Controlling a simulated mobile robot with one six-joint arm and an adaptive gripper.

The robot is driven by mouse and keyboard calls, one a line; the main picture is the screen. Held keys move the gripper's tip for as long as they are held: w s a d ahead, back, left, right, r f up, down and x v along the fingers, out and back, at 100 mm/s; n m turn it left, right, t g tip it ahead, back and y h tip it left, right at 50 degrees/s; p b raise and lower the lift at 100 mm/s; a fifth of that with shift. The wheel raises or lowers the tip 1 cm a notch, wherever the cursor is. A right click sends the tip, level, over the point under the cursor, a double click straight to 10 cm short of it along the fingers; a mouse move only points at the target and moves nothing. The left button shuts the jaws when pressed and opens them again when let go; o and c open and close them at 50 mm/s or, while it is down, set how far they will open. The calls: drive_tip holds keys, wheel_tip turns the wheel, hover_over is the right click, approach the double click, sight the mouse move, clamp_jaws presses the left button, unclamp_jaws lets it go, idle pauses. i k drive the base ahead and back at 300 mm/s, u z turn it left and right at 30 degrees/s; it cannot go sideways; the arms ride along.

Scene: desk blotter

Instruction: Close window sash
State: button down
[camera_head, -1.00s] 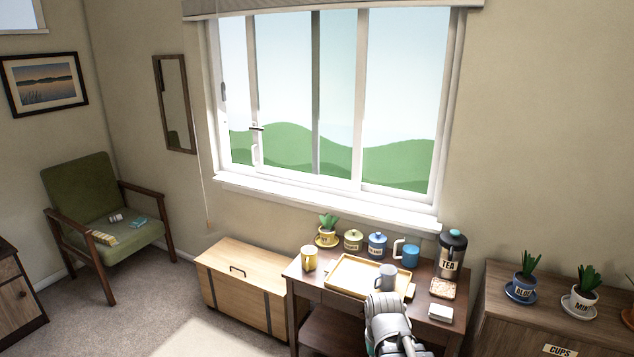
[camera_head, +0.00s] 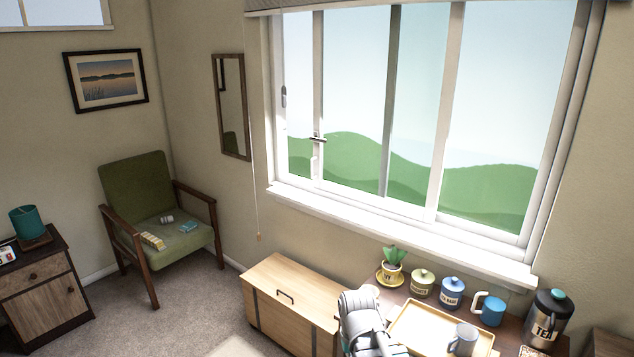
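The window (camera_head: 420,110) fills the upper right of the head view, with a white frame and several upright bars. A sash stile (camera_head: 318,80) with a small dark-and-white handle (camera_head: 317,139) stands near the left side. A strip of outdoor view shows between this stile and the left jamb (camera_head: 280,150), so the two are apart. A dark catch (camera_head: 284,96) sits on the jamb. Part of my grey-white arm shows at the bottom centre, below and away from the window. My gripper's fingers are not seen.
A desk with a tray (camera_head: 410,340), grey mug (camera_head: 463,339), canisters (camera_head: 452,291), potted plant (camera_head: 392,265) and tea flask (camera_head: 547,319) stands below the window. A wooden chest (camera_head: 285,300) is left of it. A green armchair (camera_head: 140,190) stands farther left; carpet between is clear.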

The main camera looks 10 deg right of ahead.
sight(457, 17)
drive_tip(key=u, duration=0.1)
drive_tip(key=i, duration=1.2)
drive_tip(key=u, duration=0.05)
